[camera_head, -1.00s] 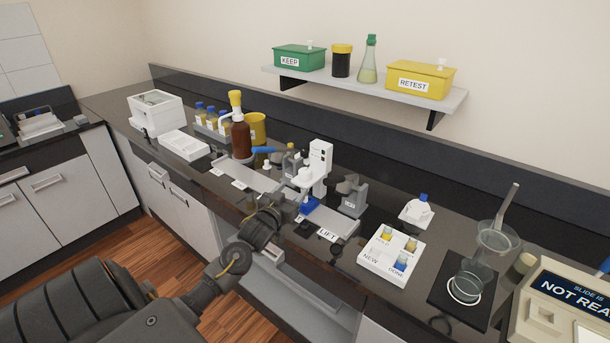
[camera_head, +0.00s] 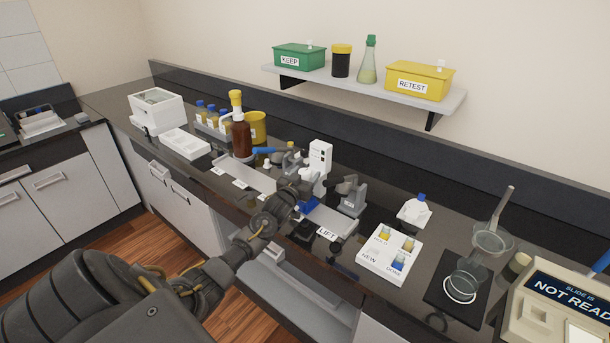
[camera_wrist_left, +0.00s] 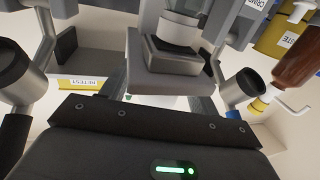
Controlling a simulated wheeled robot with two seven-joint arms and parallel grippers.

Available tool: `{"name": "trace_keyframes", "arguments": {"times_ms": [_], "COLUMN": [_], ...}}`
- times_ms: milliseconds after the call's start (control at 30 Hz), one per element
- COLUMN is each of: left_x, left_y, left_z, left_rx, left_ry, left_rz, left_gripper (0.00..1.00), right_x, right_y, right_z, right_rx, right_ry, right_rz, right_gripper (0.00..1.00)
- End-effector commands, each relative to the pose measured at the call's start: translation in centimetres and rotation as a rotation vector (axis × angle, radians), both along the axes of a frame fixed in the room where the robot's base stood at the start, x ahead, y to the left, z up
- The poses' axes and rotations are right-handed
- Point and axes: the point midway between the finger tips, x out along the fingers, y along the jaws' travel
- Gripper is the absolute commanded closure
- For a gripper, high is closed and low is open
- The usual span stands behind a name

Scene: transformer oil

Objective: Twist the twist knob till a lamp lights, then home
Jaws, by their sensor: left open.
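A white tester tower (camera_head: 320,157) stands on the dark counter, with a blue part (camera_head: 307,206) low at its front. Its twist knob cannot be picked out clearly; my left gripper covers the tester's front. My left gripper (camera_head: 294,181) is open, close in front of the tower. In the left wrist view, a grey block with a pale round cylinder (camera_wrist_left: 180,28) lies ahead between the spread fingers (camera_wrist_left: 165,62). Contact cannot be told. I cannot make out a lit lamp on the tower. My right gripper is not in view.
A brown bottle (camera_head: 241,138) stands left of the tester. A grey stand (camera_head: 350,196) is close on its right. A white tray (camera_head: 390,254) with small bottles and a beaker (camera_head: 468,279) are farther right. A shelf (camera_head: 450,103) hangs above.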

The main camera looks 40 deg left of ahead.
Motion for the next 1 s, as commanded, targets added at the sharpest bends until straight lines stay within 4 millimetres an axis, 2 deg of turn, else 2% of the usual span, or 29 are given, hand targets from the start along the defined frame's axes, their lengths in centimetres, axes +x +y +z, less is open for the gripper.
{"name": "trace_keyframes", "arguments": {"times_ms": [67,300,400,533,800,1000], "left_x": [0.0,0.0,-0.1,0.0,0.0,-0.1], "left_y": [0.0,0.0,0.0,0.2,0.1,0.0], "left_z": [0.0,0.0,0.0,-0.1,-0.1,0.1], "left_rx": [0.000,0.000,0.000,0.005,0.005,0.000], "left_ry": [0.000,0.000,0.000,-0.001,-0.002,-0.001], "left_rz": [0.000,0.000,0.000,-0.032,-0.208,-0.227], "left_gripper": [0.42,0.73,0.84,0.84,0.84,0.84], "right_x": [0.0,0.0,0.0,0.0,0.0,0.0], "right_y": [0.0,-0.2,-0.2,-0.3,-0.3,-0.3], "right_z": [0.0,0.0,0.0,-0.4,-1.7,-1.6], "right_rx": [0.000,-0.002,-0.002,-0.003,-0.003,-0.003], "right_ry": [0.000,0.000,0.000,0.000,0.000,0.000], "right_rz": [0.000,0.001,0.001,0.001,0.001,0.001], "right_gripper": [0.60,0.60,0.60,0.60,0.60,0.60]}}
